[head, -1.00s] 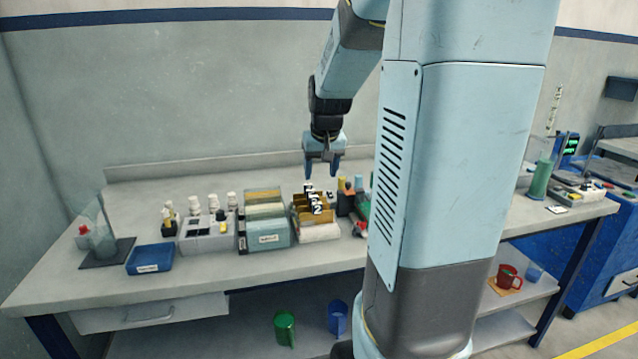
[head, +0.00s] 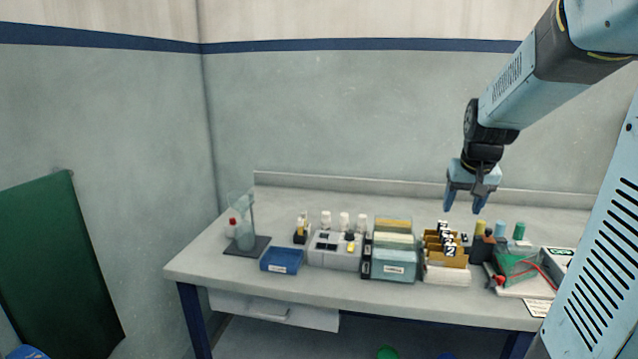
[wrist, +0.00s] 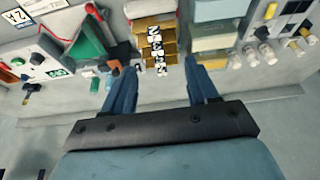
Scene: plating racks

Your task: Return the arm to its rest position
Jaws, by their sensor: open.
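My gripper (head: 465,203) is open and empty in the head view. It hangs fingers-down in the air above the back right part of the bench, above a rack with brown dividers and black-and-white number tags (head: 446,245). In the wrist view the two blue fingers of my gripper (wrist: 163,85) stand apart with nothing between them. The tagged rack (wrist: 156,40) shows beyond the fingertips. My arm reaches in from the upper right of the head view, bent down at the wrist.
The bench (head: 215,268) carries a clear stand, a blue tray (head: 282,261), a grey block with white-capped bottles (head: 335,252), a teal file box (head: 395,262) and a green wedge with a red cable (head: 517,266). A dark green panel (head: 60,265) leans at left. The air above the bench's left is free.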

